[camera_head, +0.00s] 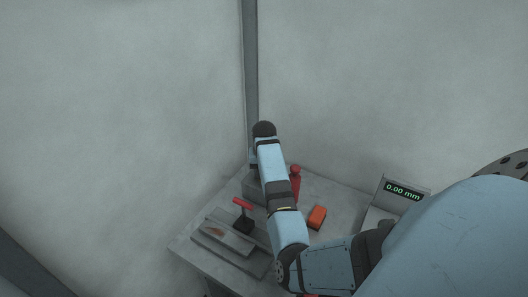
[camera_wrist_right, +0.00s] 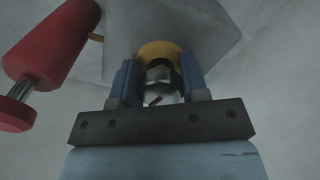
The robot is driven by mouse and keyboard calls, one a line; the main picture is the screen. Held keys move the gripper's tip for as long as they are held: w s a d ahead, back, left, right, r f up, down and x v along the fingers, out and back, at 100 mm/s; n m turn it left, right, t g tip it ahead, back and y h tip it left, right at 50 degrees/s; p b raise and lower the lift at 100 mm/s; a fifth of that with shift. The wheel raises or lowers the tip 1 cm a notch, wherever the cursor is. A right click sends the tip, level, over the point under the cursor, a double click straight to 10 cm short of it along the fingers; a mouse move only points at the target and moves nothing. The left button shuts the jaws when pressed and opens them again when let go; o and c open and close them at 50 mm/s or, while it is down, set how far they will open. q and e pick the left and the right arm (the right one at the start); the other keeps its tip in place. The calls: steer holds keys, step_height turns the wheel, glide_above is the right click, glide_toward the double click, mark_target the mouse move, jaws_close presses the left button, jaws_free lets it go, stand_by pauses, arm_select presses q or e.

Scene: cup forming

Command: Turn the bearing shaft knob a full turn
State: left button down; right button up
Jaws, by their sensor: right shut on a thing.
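In the right wrist view my right gripper (camera_wrist_right: 158,82) has its two blue fingers on either side of a dark and silver round knob (camera_wrist_right: 160,75) and is shut on it. A small red mark shows on the knob's lower part, and a yellow ring (camera_wrist_right: 158,50) sits behind it. The knob's far side is hidden. In the head view my right arm comes in from the right and reaches over the table; its own links hide the gripper and the knob there. My left gripper is in neither view.
The grey table (camera_head: 330,191) bears a red-handled dark block (camera_head: 243,221), an orange block (camera_head: 317,217), a red part (camera_head: 295,184) beside my arm, and a display (camera_head: 403,191) reading 0.00 mm. A red cylinder (camera_wrist_right: 50,42) stands left of my gripper in the wrist view.

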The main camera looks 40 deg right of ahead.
steer(key=o, duration=0.9)
steer(key=shift+o, duration=0.2)
step_height(320, 180, up, 8)
steer(key=shift+r, duration=0.25)
step_height(320, 180, up, 6)
steer(key=p, duration=0.4)
steer(key=shift+f, duration=0.25)
